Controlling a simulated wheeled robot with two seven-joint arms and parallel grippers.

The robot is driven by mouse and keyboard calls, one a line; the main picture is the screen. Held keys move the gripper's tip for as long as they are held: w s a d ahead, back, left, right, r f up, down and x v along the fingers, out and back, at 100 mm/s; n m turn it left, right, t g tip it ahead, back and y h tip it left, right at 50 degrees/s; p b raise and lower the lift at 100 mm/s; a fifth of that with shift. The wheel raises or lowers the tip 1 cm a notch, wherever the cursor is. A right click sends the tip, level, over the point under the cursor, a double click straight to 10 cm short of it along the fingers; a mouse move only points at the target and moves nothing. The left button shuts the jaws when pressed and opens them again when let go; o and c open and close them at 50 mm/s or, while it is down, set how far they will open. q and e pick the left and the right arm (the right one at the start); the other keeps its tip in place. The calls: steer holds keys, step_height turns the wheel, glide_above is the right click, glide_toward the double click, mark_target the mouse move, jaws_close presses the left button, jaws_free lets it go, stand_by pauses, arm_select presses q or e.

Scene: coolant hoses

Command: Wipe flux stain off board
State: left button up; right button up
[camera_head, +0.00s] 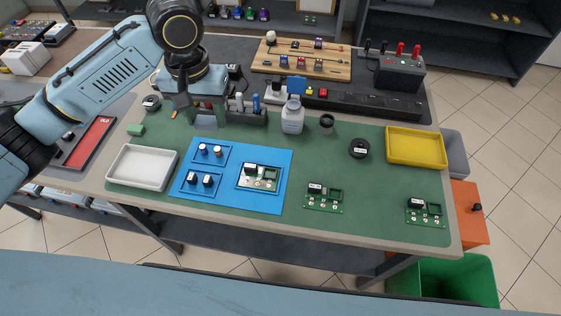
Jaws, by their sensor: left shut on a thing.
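A green circuit board (260,177) with a black part and pale round spots lies in the right part of the blue mat (232,200). Two similar boards lie on the green bench mat to the right, one near the middle (323,196) and one near the right front corner (425,212). I cannot make out a flux stain on any board. My left gripper (183,102) points down behind the blue mat, left of the boards and apart from them. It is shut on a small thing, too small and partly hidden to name. My right gripper is not in view.
A white tray (143,167) stands left of the blue mat, a yellow tray (416,146) at the right. A small green block (136,130) lies far left.

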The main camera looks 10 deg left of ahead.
arm_select(q)
steer(key=d+f+p, duration=0.5)
steer(key=f, duration=0.1)
steer(key=p, duration=0.4)
glide_above(257, 186)
steer(key=shift+m, duration=0.4)
step_height(257, 186, down, 8)
steer(key=shift+f, duration=0.4)
step_height(257, 186, down, 5)
steer(key=b, duration=0.6)
steer(key=shift+r, duration=0.1)
steer(key=shift+p, duration=0.5)
steer(key=shift+f, duration=0.35)
